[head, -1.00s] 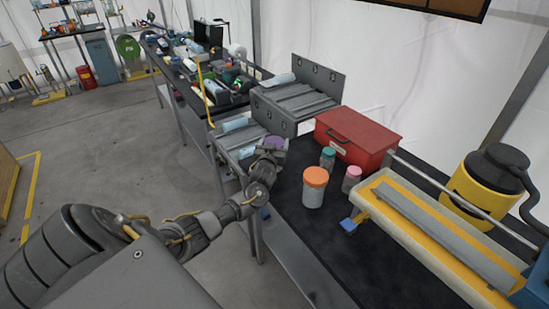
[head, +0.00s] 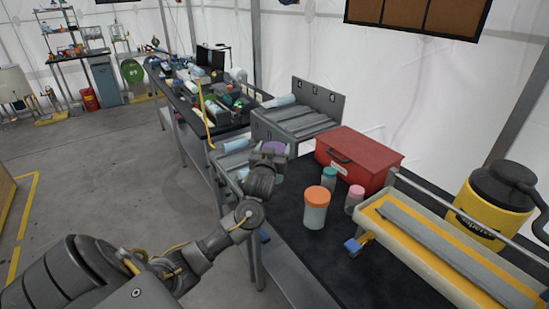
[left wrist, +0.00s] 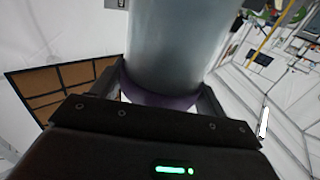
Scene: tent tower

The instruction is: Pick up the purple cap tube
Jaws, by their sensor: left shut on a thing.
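The purple cap tube (head: 274,147) is in my left gripper (head: 268,157) in the head view, near the back left corner of the black table. Its purple cap shows beside the gripper; most of its body is hidden behind the gripper. In the left wrist view my left gripper (left wrist: 160,104) is shut on it, the fingers at either side of the purple cap. The grey translucent body of the purple cap tube (left wrist: 177,48) extends away from the fingers. My right gripper is not in view.
An orange-capped jar (head: 316,210), a teal-capped bottle (head: 329,179) and a pink-capped bottle (head: 354,200) stand on the black table (head: 297,240). Behind them is a red box (head: 362,160). A grey roller rack (head: 300,120) stands at the back. A yellow-grey tray (head: 440,245) lies right.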

